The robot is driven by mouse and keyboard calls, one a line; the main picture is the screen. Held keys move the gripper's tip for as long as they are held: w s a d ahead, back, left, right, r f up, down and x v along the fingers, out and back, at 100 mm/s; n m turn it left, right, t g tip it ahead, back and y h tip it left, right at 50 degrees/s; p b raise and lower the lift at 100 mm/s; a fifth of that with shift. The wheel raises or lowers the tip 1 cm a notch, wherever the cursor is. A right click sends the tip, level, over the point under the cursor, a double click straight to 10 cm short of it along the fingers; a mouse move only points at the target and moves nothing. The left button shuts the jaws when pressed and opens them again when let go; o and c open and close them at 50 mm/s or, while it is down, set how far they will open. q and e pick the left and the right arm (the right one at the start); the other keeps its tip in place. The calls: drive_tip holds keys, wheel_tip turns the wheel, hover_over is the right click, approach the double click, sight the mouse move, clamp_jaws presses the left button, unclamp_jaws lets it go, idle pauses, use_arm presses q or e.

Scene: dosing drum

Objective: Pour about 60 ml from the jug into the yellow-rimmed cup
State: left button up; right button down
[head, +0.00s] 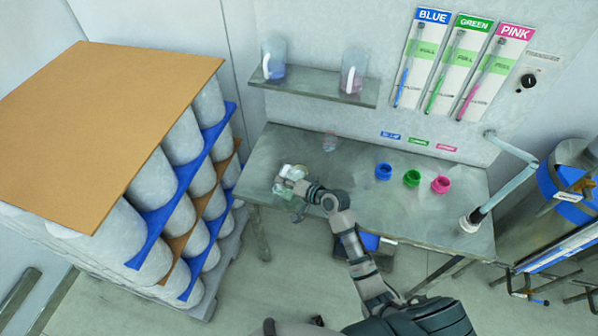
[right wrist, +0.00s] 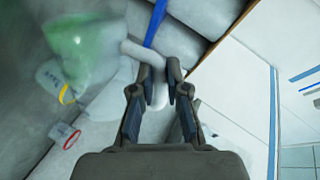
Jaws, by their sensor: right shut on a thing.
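My right gripper (head: 297,188) is over the left part of the bench. In the right wrist view its fingers (right wrist: 160,90) are shut on the white handle of the jug. The jug (right wrist: 85,48) is clear with green contents and blurred; in the head view it shows as a pale shape (head: 291,172) at the gripper. The yellow-rimmed cup (right wrist: 53,80), pale with a printed label, is close beside or under the jug in the wrist view. I cannot make it out in the head view. The jug's tilt and level are unclear. My left gripper is not in view.
A red-rimmed cup (right wrist: 66,137) is near the yellow one. Blue (head: 383,171), green (head: 411,178) and pink (head: 441,185) open pots stand on the bench (head: 350,190). Two jugs (head: 273,60) are on the shelf (head: 315,85). Stacked drums (head: 125,215) stand left.

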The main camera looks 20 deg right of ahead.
sight(280, 195)
drive_tip(key=shift+w+d+r, duration=0.1)
drive_tip(key=shift+d, duration=0.1)
drive_tip(key=shift+w+d+r+m+p, duration=0.45)
drive_tip(key=shift+w+r+m, duration=0.05)
drive_tip(key=shift+r, duration=0.1)
idle(2.2)
drive_tip(key=s+a+f+n+b, duration=0.1)
drive_tip(key=f, duration=0.1)
drive_tip(key=f+n+b, duration=0.1)
drive_tip(key=f, duration=0.1)
drive_tip(key=s+a+f+n+t+b, duration=0.1)
drive_tip(key=f+b, duration=0.1)
drive_tip(key=shift+s+a+f+h, duration=0.1)
drive_tip(key=shift+s+a+h, duration=0.2)
drive_tip(key=shift+s+a, duration=0.05)
drive_tip(key=shift+s+a+n+t, duration=0.2)
drive_tip(key=shift+n+t, duration=0.1)
drive_tip(key=shift+n, duration=0.1)
drive_tip(key=shift+s+a+f+n+t+h, duration=0.2)
drive_tip(key=shift+s+a+n+t+h, duration=0.2)
drive_tip(key=shift+n, duration=0.3)
idle(0.4)
